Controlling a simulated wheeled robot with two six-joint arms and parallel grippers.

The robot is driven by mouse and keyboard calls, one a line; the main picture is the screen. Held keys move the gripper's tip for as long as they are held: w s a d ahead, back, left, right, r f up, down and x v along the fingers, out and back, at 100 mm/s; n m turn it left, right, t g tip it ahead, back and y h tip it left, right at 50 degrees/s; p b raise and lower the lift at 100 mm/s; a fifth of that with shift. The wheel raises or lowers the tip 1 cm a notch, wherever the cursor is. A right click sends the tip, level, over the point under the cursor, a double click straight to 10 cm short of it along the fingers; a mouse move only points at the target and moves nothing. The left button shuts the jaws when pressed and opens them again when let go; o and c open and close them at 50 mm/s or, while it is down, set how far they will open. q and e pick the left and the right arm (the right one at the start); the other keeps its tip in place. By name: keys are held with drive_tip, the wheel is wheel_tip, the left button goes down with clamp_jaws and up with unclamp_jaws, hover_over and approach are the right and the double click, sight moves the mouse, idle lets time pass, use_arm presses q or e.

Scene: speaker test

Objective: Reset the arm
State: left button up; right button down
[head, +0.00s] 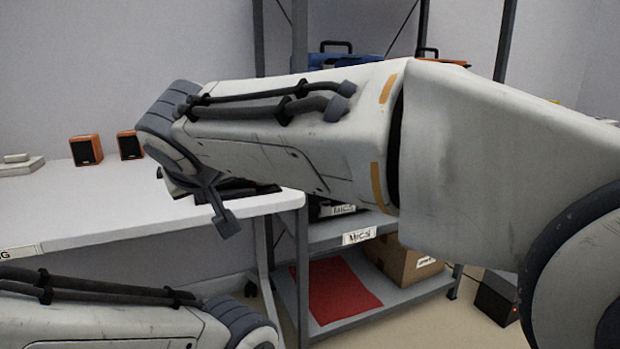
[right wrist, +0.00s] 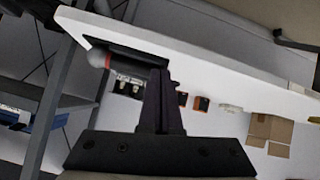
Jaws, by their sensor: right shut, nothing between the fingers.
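My right arm reaches across the head view from the right. Its gripper (head: 226,224) hangs at the arm's left end, in front of the white table's edge. In the right wrist view the two dark fingers (right wrist: 160,100) are together, with nothing between them. My left arm shows only in part along the lower left of the head view, and its gripper is out of sight.
A white table (head: 90,205) bears two orange speakers (head: 86,150) (head: 130,145). A grey shelf rack (head: 335,236) stands right of it, holding a red sheet (head: 340,290) and a cardboard box (head: 405,262). A black box (head: 495,298) is on the floor.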

drive_tip(key=s+d+f+g+h+p, duration=0.1)
drive_tip(key=s+d+f+g+p, duration=0.35)
drive_tip(key=s+d+f, duration=0.55)
drive_tip(key=s+d+f+g+h+p, duration=0.25)
drive_tip(key=s+d+f+g, duration=0.4)
drive_tip(key=s+d, duration=0.7)
wheel_tip(320, 180, up, 37)
drive_tip(key=s+a+t+p, duration=0.1)
drive_tip(key=p, duration=3.7)
drive_tip(key=shift+a+r+n+y, duration=0.2)
drive_tip(key=shift+a+n+y, duration=0.15)
drive_tip(key=shift+y, duration=0.1)
